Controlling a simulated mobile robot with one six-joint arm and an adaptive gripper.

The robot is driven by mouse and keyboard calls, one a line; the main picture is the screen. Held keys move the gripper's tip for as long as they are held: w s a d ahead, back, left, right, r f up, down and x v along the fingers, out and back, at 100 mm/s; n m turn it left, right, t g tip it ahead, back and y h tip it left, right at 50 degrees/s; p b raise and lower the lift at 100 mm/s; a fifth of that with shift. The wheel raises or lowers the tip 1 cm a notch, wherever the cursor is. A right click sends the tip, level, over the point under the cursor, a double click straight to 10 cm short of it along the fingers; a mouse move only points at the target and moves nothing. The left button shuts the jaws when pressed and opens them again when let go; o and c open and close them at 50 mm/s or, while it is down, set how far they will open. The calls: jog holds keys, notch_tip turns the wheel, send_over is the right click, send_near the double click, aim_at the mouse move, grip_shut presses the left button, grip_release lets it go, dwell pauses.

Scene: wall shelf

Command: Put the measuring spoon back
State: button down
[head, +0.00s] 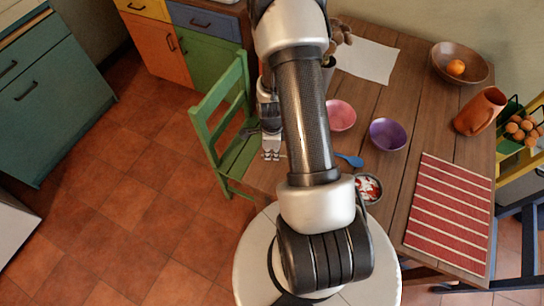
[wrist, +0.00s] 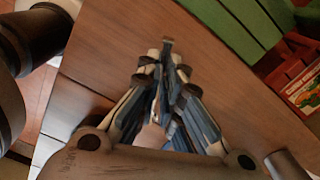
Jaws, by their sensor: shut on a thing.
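My gripper (head: 271,153) is over the table's left edge by the green chair, pointing down. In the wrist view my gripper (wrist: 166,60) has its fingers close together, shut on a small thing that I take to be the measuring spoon. A pale patch (wrist: 150,136) shows between the finger bases, but the fingers hide most of the held thing and its shape is unclear. A blue spoon (head: 349,160) lies apart on the table, right of my arm.
The wooden table (head: 395,170) bears a pink bowl (head: 341,115), a purple bowl (head: 388,134), a small bowl with red and white contents (head: 369,188), an orange jug (head: 480,112) and a striped mat (head: 450,213). A green chair (head: 222,125) stands close at the left edge.

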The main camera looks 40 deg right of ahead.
jog(key=shift+f, duration=1.35)
jog(key=shift+b, duration=0.3)
jog(key=shift+f, duration=0.15)
jog(key=c, duration=1.8)
grip_release()
